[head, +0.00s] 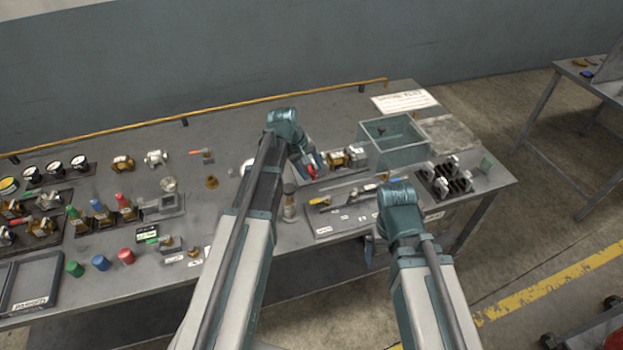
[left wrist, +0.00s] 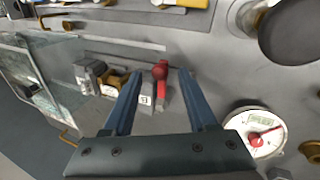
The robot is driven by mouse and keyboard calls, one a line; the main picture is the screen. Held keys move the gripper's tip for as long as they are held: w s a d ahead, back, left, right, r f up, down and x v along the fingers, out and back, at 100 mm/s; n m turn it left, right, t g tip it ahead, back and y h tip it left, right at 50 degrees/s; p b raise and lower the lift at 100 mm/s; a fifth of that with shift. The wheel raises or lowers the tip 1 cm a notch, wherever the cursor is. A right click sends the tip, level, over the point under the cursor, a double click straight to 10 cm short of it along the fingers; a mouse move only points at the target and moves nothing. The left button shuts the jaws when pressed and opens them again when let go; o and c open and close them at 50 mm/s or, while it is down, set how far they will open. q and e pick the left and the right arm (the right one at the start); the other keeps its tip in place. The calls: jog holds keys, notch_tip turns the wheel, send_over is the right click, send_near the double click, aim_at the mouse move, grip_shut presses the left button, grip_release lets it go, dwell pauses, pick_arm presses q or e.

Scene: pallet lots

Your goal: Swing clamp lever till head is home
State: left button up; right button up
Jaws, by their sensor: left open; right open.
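The clamp lever (left wrist: 162,88) is red with a round knob and stands by a pale block with a dark mark in the left wrist view; it also shows in the head view (head: 311,172). Brass and grey clamp parts (left wrist: 110,80) sit left of it, with a gap I cannot judge; they show in the head view (head: 345,158). My left gripper (left wrist: 159,76) is open, its two blue fingers on either side of the lever. I cannot tell whether they touch it. My right gripper (head: 369,252) hangs low by the table's front edge, mostly hidden by its arm.
A clear box (head: 393,138) stands behind and right of the clamp. A dial gauge (left wrist: 255,132) lies close to my left gripper's right finger. A tool tray (head: 330,228) lies in front. Several fittings and coloured bottles crowd the bench's left side.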

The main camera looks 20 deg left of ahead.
pick_arm(q)
jog(key=shift+w+d+f, duration=0.1)
jog(key=shift+f, duration=0.45)
grip_shut()
dwell(1.1)
